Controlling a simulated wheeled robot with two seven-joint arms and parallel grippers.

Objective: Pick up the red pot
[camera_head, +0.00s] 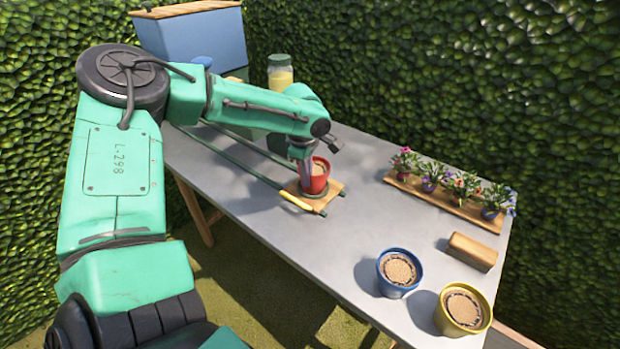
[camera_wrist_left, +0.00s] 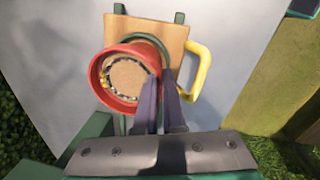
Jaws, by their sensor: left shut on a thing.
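The red pot (camera_head: 320,178), filled with brown soil, is at the small wooden board (camera_head: 333,187) near the middle of the table. My left gripper (camera_head: 306,172) is shut on the pot's rim from above. In the left wrist view the red pot (camera_wrist_left: 108,72) is at the left of the fingers (camera_wrist_left: 160,90), with its rim edge between them. Part of a green ring on the board (camera_wrist_left: 170,38) shows beyond the pot. I cannot tell whether the pot's base touches the board. My right gripper is not in view.
The board has a yellow handle (camera_head: 296,201). A blue pot (camera_head: 392,290) and a yellow pot (camera_head: 445,325) stand at the front right. A wooden block (camera_head: 472,252) and a flower tray (camera_head: 407,186) are at the right. The grey table (camera_head: 370,225) between is clear.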

